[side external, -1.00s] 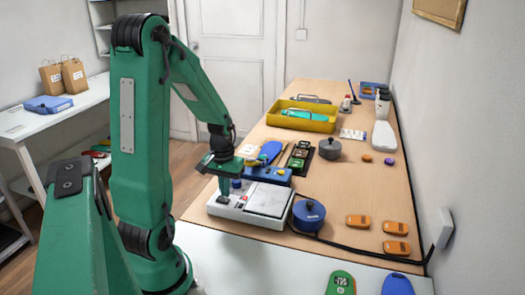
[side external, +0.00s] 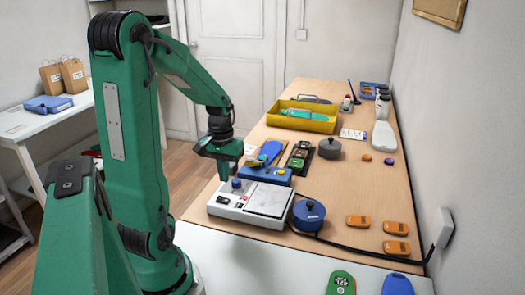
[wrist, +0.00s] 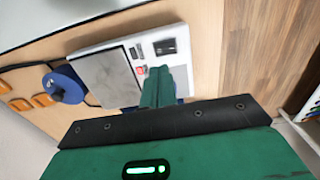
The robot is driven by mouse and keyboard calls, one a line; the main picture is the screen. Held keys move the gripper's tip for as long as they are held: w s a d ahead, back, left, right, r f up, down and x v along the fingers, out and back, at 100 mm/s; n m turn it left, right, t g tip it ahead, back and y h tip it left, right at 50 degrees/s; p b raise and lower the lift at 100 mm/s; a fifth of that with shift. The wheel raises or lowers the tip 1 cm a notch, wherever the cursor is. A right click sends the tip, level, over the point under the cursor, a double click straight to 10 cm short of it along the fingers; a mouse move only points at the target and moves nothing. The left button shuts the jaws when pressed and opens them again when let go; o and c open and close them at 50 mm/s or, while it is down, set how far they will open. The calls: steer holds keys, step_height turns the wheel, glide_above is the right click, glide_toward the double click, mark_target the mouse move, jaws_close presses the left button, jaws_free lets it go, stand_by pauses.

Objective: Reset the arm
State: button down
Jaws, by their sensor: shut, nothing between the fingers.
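My green gripper (side external: 223,173) hangs above the table's left edge in the side view, over the back left of the white forming machine. It is shut and holds nothing. In the wrist view its closed fingers (wrist: 158,88) point down over the white machine (wrist: 165,42). In the side view the machine (side external: 228,210) lies below the gripper, with a blue knob (side external: 236,184), dark and red controls and a pale grey plate (side external: 268,199). The fingertips appear apart from the machine. Part of the machine is hidden behind the fingers in the wrist view.
A blue pot (side external: 309,216) stands right of the machine. A blue block (side external: 266,174) lies behind it. A yellow tray (side external: 302,123) and grey pot (side external: 330,148) stand farther back. Orange items (side external: 396,228) lie at right. A black cable (side external: 345,245) runs along the front.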

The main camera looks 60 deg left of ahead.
steer(key=shift+r, duration=0.15)
steer(key=d+r+m+t, duration=0.2)
steer(key=d+r+m, duration=0.2)
steer(key=d, duration=0.6)
steer(key=d+r+m+t, duration=0.3)
steer(key=d+r+m, duration=0.2)
steer(key=d+r, duration=0.3)
steer(key=shift+s+d+t, duration=0.3)
steer(key=shift+d, duration=1.5)
steer(key=shift+r, duration=0.1)
